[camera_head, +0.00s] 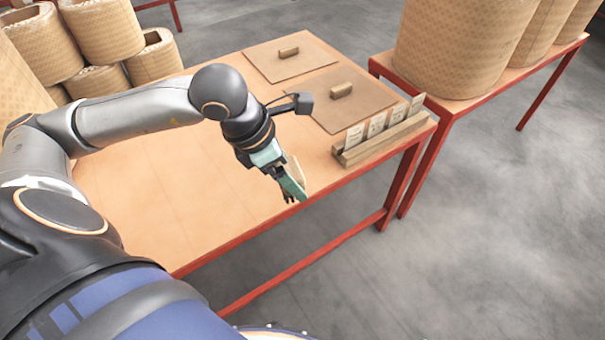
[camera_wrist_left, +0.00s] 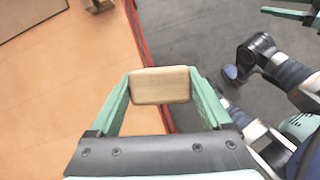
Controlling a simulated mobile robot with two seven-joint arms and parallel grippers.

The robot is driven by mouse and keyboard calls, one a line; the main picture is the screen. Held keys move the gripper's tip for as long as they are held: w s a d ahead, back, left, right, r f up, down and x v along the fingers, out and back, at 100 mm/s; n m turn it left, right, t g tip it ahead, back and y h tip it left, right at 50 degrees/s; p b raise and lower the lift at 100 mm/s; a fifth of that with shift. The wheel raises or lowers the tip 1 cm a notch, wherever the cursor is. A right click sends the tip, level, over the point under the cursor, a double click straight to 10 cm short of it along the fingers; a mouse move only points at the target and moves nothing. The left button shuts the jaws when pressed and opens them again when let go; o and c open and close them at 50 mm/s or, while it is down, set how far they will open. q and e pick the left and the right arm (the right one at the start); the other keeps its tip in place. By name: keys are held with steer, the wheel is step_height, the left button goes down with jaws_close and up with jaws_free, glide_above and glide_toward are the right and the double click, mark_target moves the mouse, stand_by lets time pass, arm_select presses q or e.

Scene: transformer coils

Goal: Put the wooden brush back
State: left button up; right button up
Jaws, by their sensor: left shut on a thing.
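My left gripper (camera_head: 291,186) is over the table's front right edge, with its teal fingers pointing down. It is shut on the wooden brush (camera_wrist_left: 160,85), a small pale wooden block that sits between the two fingertips in the left wrist view. In the head view the brush (camera_head: 294,170) is mostly hidden by the fingers. A teal finger of what looks like my right gripper (camera_wrist_left: 288,12) shows at the top right of the left wrist view, cut off by the frame.
On the orange table (camera_head: 190,195) lie two flat brown boards (camera_head: 262,62) (camera_head: 375,92), each with a wooden block on it. A wooden rack (camera_head: 385,140) with several cards stands at the right edge. Large coils (camera_head: 460,50) stand on another table. The table's left part is clear.

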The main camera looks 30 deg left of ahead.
arm_select(q)
steer(key=n, duration=0.1)
steer(key=a+n, duration=0.1)
steer(key=shift+w+f+n+y+b, duration=0.1)
steer(key=shift+f+n+y+b, duration=0.2)
steer(key=shift+y+b, duration=0.1)
steer(key=w+a+f, duration=0.1)
steer(key=w+f, duration=0.2)
steer(key=w, duration=0.1)
steer(key=w+a+f+b, duration=0.1)
steer(key=w+a+f, duration=0.1)
steer(key=w, duration=0.2)
steer(key=w+a+f, duration=0.1)
steer(key=w+f, duration=0.2)
steer(key=shift+w+a+f, duration=0.3)
steer(key=shift+w, duration=0.1)
steer(key=shift+w+a+f, duration=0.1)
steer(key=shift+w+f, duration=0.25)
steer(key=shift+f, duration=0.05)
step_height(320, 180, down, 3)
steer(key=shift+w+a+b, duration=0.1)
steer(key=shift+w+b, duration=0.05)
steer(key=shift+b, duration=0.4)
steer(key=shift+f, duration=0.2)
arm_select(e)
steer(key=w+r+n+t, duration=0.1)
steer(key=w+r+t, duration=0.3)
steer(key=w+r, duration=0.2)
steer(key=shift+r+y, duration=0.4)
steer(key=shift+r, duration=0.25)
